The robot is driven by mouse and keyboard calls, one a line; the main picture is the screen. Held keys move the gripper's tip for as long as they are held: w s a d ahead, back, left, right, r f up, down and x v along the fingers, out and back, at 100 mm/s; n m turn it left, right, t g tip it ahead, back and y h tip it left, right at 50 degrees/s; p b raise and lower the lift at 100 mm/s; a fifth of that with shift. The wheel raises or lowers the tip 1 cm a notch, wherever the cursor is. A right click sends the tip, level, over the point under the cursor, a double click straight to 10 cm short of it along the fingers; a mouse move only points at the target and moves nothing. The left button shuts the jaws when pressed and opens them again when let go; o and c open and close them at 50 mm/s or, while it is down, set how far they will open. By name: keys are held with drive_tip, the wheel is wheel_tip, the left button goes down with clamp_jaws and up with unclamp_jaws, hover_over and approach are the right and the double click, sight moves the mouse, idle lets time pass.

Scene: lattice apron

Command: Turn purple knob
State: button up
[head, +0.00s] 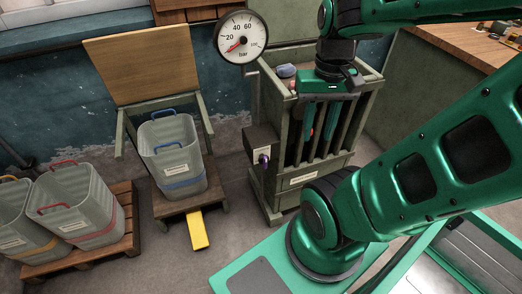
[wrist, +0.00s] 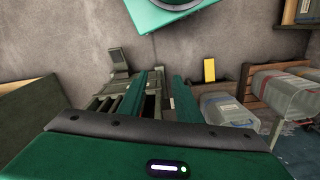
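The purple knob (head: 264,158) sticks out from the front of a dark box (head: 262,146) with a white label, on the left side of a grey-green slatted bin (head: 300,180). My gripper (head: 320,128) points down in front of the bin's slats, to the right of the knob and a little higher in the picture. Its two green fingers are apart with nothing seen between them. They also show apart in the wrist view (wrist: 160,92), above the slatted bin. I cannot make out the knob in the wrist view.
A pressure gauge (head: 241,37) stands on a post above the knob. A clear bin with a blue band (head: 175,160) and a yellow pedal (head: 198,230) are to the left. More clear bins (head: 75,200) stand on a pallet. A wooden counter (head: 440,75) is at right.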

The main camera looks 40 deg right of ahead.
drive_tip(key=shift+w+a, duration=0.1)
drive_tip(key=n, duration=0.3)
hover_over(265, 157)
wheel_tip(265, 157, down, 17)
wheel_tip(265, 157, down, 10)
drive_tip(key=shift+f, duration=0.25)
drive_tip(key=c, duration=0.7)
